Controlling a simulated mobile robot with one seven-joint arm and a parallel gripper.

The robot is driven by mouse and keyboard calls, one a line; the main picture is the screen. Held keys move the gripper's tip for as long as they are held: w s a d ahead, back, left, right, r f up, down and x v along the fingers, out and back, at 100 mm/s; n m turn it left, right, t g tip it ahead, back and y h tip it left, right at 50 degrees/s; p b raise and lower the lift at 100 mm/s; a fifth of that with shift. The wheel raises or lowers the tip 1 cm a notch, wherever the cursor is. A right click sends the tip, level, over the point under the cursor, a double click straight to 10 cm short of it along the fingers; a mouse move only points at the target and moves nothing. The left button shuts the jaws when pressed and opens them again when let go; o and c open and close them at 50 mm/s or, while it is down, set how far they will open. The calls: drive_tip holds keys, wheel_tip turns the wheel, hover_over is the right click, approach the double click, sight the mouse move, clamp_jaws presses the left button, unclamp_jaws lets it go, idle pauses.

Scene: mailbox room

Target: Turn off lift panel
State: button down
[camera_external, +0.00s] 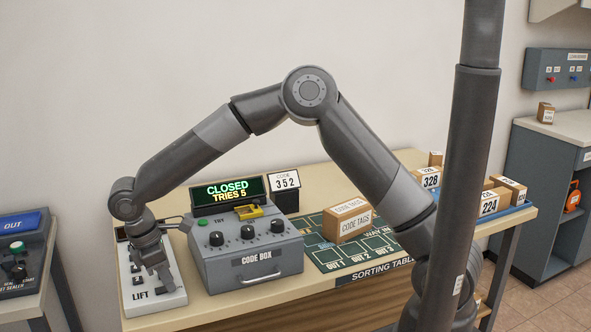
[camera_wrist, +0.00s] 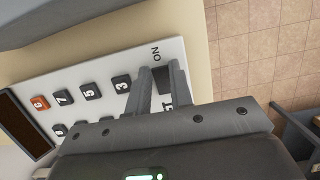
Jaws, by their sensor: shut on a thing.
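The lift panel (camera_external: 172,298) is a white slab marked LIFT at the left front of the table. In the wrist view, the lift panel (camera_wrist: 125,58) shows dark numbered buttons, one orange button (camera_wrist: 40,103) and a dark display (camera_wrist: 22,127). My gripper (camera_external: 158,274) points down at the panel. In the wrist view, my gripper (camera_wrist: 160,76) has its fingers closed around a small dark switch (camera_wrist: 163,82) beside the ON label (camera_wrist: 155,53). The fingers hide most of the switch, so I cannot tell its position. They also partly cover the LIFT lettering.
The grey code box (camera_external: 247,262) stands close right of the panel, with knobs and a sign reading CLOSED TRIES 5 (camera_external: 227,190). Cardboard boxes (camera_external: 348,220) sit further right. A grey sealer unit (camera_external: 25,255) stands at the left.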

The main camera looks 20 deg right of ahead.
sight(157, 291)
idle(0.3)
drive_tip(key=c, duration=1.3)
unclamp_jaws()
drive_tip(key=shift+r, duration=0.1)
drive_tip(key=shift+v, duration=5.35)
